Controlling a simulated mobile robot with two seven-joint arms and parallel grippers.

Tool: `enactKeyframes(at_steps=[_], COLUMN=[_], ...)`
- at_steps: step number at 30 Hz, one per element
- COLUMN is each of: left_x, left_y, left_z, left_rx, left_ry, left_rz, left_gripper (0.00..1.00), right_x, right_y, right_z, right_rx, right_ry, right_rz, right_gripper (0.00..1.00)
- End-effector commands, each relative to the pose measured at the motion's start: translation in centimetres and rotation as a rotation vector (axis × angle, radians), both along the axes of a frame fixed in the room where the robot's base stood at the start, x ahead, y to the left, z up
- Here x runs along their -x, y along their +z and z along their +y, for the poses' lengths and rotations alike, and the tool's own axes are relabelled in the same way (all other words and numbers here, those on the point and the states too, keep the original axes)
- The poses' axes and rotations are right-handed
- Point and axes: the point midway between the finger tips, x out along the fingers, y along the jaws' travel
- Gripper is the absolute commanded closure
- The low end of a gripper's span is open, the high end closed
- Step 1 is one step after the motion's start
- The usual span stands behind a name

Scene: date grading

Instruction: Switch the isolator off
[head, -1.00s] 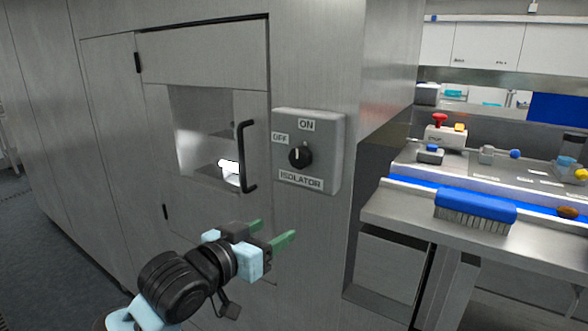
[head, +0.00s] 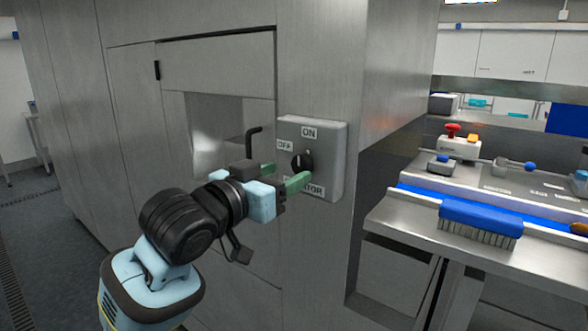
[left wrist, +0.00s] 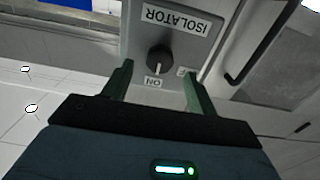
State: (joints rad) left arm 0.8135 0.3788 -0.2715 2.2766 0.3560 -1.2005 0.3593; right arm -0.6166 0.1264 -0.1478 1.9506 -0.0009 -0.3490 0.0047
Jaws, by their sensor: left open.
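The isolator (head: 335,150) is a grey box on the steel cabinet face, with ON at its top and OFF at its upper left. Its round black knob (head: 302,161) also shows in the left wrist view (left wrist: 159,58), where the box appears upside down. The knob's white mark points to ON. My left gripper (head: 290,173) is open in front of the box, its green fingers toward the knob. In the left wrist view its fingertips (left wrist: 158,69) lie on either side of the knob in the picture; I cannot tell if they touch it. One finger partly hides the ISOLATOR label.
A black door handle (head: 254,140) is just left of the isolator, partly hidden by my gripper. At the right, a steel bench (head: 400,225) carries a blue brush (head: 478,216) and a red-button box (head: 458,147). The cabinet face above the isolator is clear.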

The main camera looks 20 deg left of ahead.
Motion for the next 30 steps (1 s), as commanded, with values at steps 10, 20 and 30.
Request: enactKeyframes(at_steps=[10,20,30], left_x=[-3.3,-3.6,-3.6], left_y=[0.1,0.0,0.0], left_z=[-1.2,-1.3,-1.3], left_rx=[0.0,-0.001,-0.001], left_ry=[0.0,0.0,0.001], left_rz=[-0.001,-0.001,0.0], left_gripper=[0.42,0.42,0.86], right_x=[-0.1,-0.1,-0.1], right_y=[0.1,0.1,0.1], right_z=[0.0,0.0,-0.1], right_rx=[0.0,0.001,0.002], right_ry=[0.001,0.0,0.001], right_rz=[-0.003,-0.002,-0.003], right_gripper=[0.64,0.64,0.64])
